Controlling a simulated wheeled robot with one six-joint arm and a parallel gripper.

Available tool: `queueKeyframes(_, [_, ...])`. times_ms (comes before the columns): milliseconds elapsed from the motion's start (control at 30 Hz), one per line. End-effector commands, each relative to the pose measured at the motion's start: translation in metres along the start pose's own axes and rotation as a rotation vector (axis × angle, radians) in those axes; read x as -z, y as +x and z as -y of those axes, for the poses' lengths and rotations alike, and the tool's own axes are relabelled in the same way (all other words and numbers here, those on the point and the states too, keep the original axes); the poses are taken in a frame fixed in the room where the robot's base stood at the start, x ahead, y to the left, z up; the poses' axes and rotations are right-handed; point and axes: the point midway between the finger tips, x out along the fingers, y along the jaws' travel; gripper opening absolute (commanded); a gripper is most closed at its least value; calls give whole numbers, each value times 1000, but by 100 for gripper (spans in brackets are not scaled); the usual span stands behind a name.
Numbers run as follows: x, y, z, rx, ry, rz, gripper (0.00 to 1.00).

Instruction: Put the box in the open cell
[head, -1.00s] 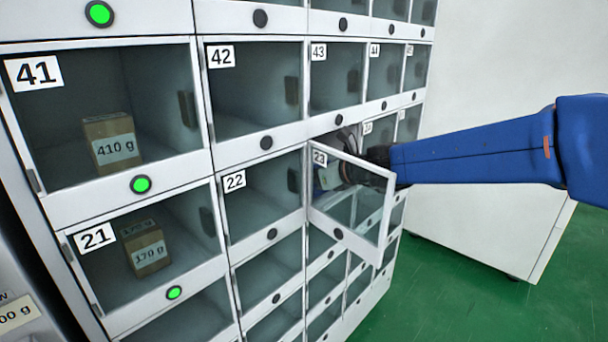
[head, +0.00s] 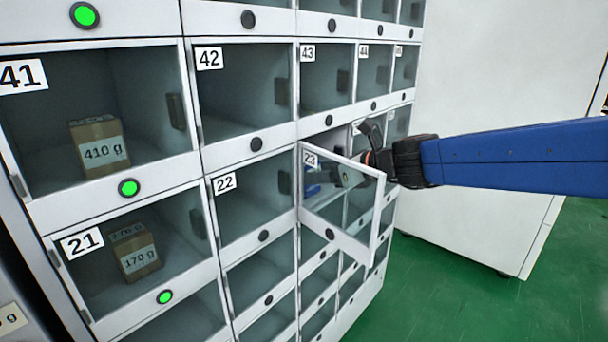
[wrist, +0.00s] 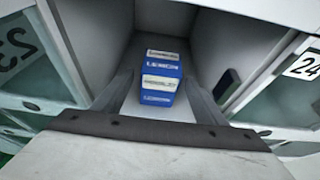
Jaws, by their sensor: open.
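A blue and white box (wrist: 160,68) sits on the floor of the open cell (wrist: 212,35) in the wrist view. Patches of blue (head: 313,189) also show through the glass door (head: 370,217) in the head view. That door, numbered 23, is swung outward. My gripper (wrist: 158,80) is open, with one finger on each side of the box and gaps beside it. The fingers appear to reach only the cell mouth. In the head view my gripper (head: 372,160) is at the door's right edge, partly behind the glass.
Cell 24 (wrist: 306,68) is beside the open cell on the right. Closed cells 22 (head: 255,205) and 43 (head: 325,85) are nearby. Cells 41 and 21 hold brown boxes (head: 100,145) (head: 140,262). Green floor (head: 560,260) is free at right.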

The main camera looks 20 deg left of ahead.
Motion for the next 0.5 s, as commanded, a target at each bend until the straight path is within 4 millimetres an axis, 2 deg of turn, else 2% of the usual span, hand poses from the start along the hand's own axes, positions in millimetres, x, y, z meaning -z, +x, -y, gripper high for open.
queueKeyframes(33, [0, -9, 0, 1, -2, 1, 65])
queueKeyframes(200, [0, -29, 1, 1, -1, 1, 65])
queueKeyframes(500, [0, -39, 0, -1, -1, 0, 65])
